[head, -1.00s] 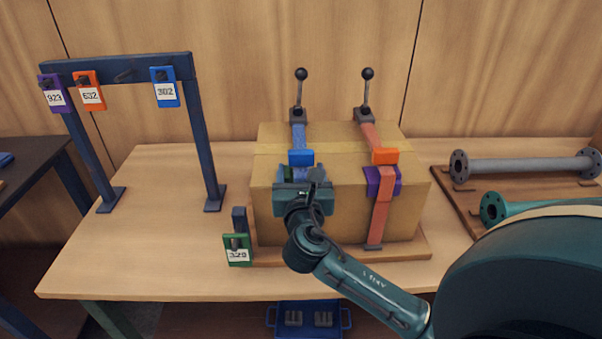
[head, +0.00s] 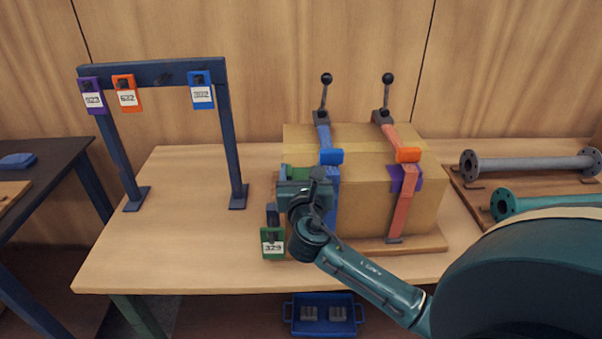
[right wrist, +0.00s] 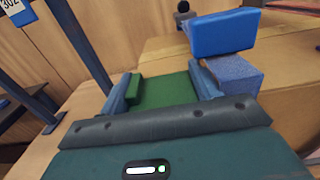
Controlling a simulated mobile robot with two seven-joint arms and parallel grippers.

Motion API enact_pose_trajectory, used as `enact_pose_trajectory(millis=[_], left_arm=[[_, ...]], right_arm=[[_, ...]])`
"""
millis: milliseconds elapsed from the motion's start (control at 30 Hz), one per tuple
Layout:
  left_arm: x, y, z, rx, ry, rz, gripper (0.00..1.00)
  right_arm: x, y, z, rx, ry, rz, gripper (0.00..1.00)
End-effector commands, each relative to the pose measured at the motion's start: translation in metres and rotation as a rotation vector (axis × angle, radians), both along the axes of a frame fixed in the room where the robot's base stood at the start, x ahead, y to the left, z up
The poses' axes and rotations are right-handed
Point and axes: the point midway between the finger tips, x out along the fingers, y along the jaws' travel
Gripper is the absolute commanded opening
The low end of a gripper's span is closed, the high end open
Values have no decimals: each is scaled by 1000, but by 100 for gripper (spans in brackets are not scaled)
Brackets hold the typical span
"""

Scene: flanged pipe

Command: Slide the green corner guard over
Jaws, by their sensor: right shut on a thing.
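The green corner guard (head: 298,173) sits at the top front edge of the cardboard box (head: 365,205), left of the blue strap (head: 329,200). My right gripper (head: 300,182) is shut on it; in the right wrist view the green guard (right wrist: 165,88) lies between the two fingers. The gripper hides most of the guard in the head view. The blue strap has a blue block (head: 331,156) on it, just right of the gripper. A purple guard (head: 404,179) lies under the orange strap (head: 401,215). My left gripper is not in view.
A dark rack (head: 229,130) with purple, orange and blue numbered tags stands at left. A green tag (head: 273,243) marked 329 hangs near the table's front. Flanged pipes (head: 525,165) lie at right. Two lever handles (head: 325,90) rise behind the box. Table between rack and box is clear.

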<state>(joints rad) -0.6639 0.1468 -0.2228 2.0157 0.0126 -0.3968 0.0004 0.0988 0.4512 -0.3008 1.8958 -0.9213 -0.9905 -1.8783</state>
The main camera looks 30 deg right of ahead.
Motion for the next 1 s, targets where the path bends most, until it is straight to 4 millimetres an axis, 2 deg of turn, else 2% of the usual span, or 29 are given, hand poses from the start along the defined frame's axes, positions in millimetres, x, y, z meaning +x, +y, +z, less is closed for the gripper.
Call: enact_pose_trajectory(millis=[533, 567, 833, 1000], left_arm=[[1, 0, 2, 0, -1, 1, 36], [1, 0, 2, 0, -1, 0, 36], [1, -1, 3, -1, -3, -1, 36], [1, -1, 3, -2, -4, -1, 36]], right_arm=[[3, -4, 0, -1, 0, -1, 41], [3, -4, 0, -1, 0, -1, 66], [3, -4, 0, -1, 0, -1, 88], [3, -4, 0, -1, 1, -1, 89]])
